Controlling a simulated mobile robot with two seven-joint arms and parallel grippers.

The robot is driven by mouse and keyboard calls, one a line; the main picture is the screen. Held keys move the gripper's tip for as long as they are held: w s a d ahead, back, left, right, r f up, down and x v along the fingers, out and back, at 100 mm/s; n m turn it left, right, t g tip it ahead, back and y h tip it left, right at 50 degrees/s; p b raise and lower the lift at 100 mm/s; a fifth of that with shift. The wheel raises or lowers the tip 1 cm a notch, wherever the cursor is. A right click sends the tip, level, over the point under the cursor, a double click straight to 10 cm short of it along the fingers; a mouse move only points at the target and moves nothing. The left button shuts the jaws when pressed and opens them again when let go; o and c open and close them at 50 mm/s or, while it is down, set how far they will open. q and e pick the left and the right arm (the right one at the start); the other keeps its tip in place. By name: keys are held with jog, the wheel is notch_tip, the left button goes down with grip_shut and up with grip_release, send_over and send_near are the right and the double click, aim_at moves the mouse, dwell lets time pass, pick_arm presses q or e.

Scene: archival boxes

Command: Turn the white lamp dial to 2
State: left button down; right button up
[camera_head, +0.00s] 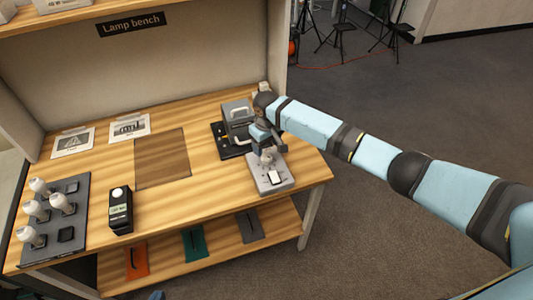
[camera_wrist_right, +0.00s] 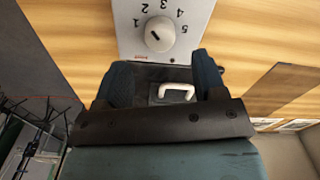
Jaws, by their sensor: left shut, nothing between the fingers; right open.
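The white dial (camera_wrist_right: 160,34) sits on a grey plate (camera_wrist_right: 205,12) numbered 1 to 5. Its dark mark points roughly at 1. In the head view the plate (camera_head: 257,184) lies at the bench's right end, the dial (camera_head: 267,158) at its back. My right gripper (camera_head: 263,141) is just behind the dial. In the right wrist view its fingers (camera_wrist_right: 162,66) are open and empty, with the dial ahead of the fingertips, apart from them in the picture. A small dark-blue piece at the head view's bottom edge appears to be my left gripper (camera_head: 157,295), mostly cut off.
A dark grey box with a pale handle (camera_head: 238,113) stands behind the plate. A brown mat (camera_head: 162,158) lies mid-bench. A black device with a white button (camera_head: 120,210) and a grey tray of bulbs (camera_head: 72,241) are at left. Bare wood separates the mat and plate.

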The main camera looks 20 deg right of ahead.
aim_at(266, 156)
notch_tip(266, 156, up, 8)
dwell(0.6)
jog(key=s+a+f+n+t+y, duration=0.1)
jog(key=s+a+f, duration=0.2)
jog(key=s, duration=0.6)
jog(key=s+a+f+y, duration=0.1)
jog(key=s+a+f, duration=0.25)
jog(key=s, duration=0.55)
jog(key=s+d+r+m+t+h, duration=0.15)
jog(key=s+d, duration=0.25)
jog(key=s, duration=0.4)
jog(key=s+d+r+m, duration=0.1)
jog(key=s+d+r, duration=0.1)
jog(key=s+d, duration=0.4)
jog(key=s+d+r+m+t, duration=0.1)
jog(key=s+d, duration=0.2)
jog(key=s, duration=0.6)
jog(key=w+a+f+n+t+y+p, duration=0.1)
jog(key=w+a+f+t+y+p, duration=0.1)
jog(key=w+a+f+t, duration=0.4)
notch_tip(266, 156, down, 4)
jog(key=shift+w+r+t+y+p, duration=0.15)
jog(key=shift+t+y+p, duration=0.2)
jog(key=shift+t+p, duration=0.3)
